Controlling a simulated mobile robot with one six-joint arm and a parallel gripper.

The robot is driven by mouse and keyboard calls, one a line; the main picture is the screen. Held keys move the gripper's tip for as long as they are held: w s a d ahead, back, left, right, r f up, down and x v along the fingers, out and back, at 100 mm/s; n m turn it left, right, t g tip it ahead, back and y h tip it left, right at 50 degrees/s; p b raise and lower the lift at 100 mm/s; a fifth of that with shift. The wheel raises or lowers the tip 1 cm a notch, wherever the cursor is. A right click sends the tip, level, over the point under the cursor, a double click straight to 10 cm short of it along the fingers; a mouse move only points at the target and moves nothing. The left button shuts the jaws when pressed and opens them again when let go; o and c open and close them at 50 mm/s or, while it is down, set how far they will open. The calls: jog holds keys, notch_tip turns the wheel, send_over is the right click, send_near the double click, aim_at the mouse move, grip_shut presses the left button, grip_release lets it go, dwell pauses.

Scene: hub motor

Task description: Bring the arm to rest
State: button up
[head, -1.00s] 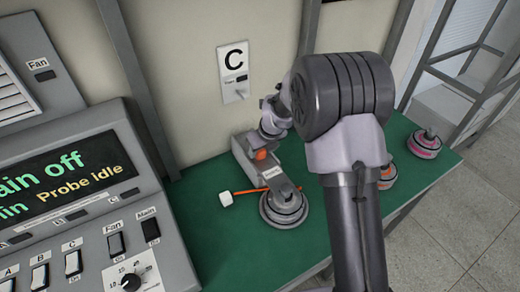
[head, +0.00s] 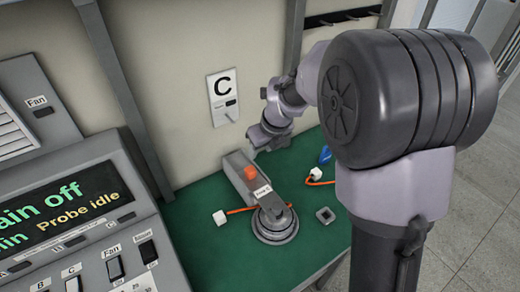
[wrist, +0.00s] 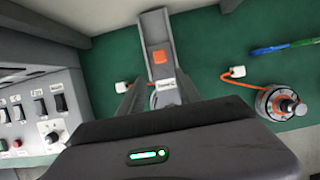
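My gripper (head: 266,138) hangs over the back of the green bench in the head view, near the wall below the C panel. In the wrist view its two fingers (wrist: 157,96) stand apart with nothing visible held between them. Below them lies a grey fixture (wrist: 155,28) with an orange button (wrist: 159,57), which also shows in the head view (head: 250,173). A labelled grey arm reaches from the fixture to a round grey hub (head: 274,226). My large arm joint fills the right of the head view.
A control console (head: 80,215) with a screen and switches stands at the left. On the green bench (head: 195,262) lie white plugs with orange cables. The wrist view shows another hub (wrist: 280,103) and blue and green strips (wrist: 285,46) at the right. A C panel (head: 224,97) is on the wall.

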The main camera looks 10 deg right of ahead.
jog(key=s+r+n+t+b, duration=0.1)
jog(key=s+r+n+b, duration=0.15)
jog(key=s+n, duration=0.3)
jog(key=s+r+n+b, duration=0.1)
jog(key=s+r+n, duration=0.3)
jog(key=s+n, duration=0.15)
jog(key=s+n+b, duration=0.3)
jog(key=s+n, duration=1.3)
jog(key=s, duration=0.2)
jog(key=shift+f+t, duration=0.35)
jog(key=shift+t, duration=0.05)
jog(key=shift+w+a, duration=0.1)
